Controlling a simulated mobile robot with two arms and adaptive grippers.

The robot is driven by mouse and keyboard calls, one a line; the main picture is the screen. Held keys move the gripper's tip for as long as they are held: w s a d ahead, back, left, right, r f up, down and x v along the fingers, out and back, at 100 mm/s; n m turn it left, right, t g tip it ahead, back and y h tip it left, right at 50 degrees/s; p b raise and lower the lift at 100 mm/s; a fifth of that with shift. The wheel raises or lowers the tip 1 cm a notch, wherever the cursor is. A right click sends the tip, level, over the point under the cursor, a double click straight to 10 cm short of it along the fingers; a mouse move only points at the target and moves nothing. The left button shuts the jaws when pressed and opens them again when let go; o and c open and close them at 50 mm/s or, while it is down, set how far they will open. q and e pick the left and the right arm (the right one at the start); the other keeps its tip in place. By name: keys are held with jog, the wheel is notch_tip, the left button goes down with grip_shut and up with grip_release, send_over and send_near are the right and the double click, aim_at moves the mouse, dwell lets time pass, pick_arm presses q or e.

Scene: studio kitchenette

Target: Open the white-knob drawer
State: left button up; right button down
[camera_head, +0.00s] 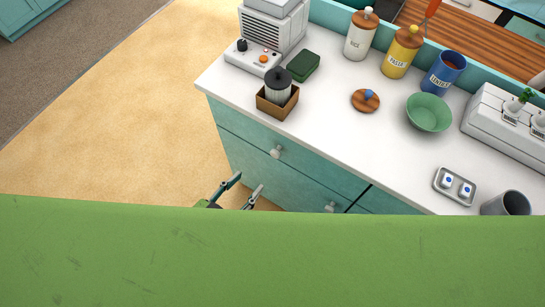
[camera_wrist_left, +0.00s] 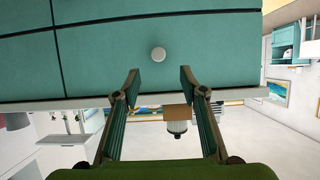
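The teal drawer (camera_head: 310,164) under the white countertop has a round white knob (camera_head: 277,152) and looks shut. A second white knob (camera_head: 330,207) shows lower down on the front below it. My left gripper (camera_head: 243,188) is open and empty, in front of the cabinet and below the upper knob's height. In the left wrist view, which is upside down, the white knob (camera_wrist_left: 158,54) stands just beyond the gap between the two open fingertips (camera_wrist_left: 160,77). The fingers do not touch it. My right gripper is not in view.
On the countertop stand a brown box with a dark-lidded jar (camera_head: 278,95), a grey-white appliance (camera_head: 268,40), a green bowl (camera_head: 429,112), canisters and a small metal tray (camera_head: 455,187). The floor (camera_head: 120,120) left of the cabinet is clear.

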aim_at(274, 155)
pick_arm(q)
jog(key=x, duration=0.4)
jog(key=r+x, duration=0.1)
jog(key=x, duration=0.8)
jog(key=shift+w+d, duration=0.4)
jog(key=shift+d, duration=0.05)
jog(key=shift+s, duration=0.1)
grip_shut()
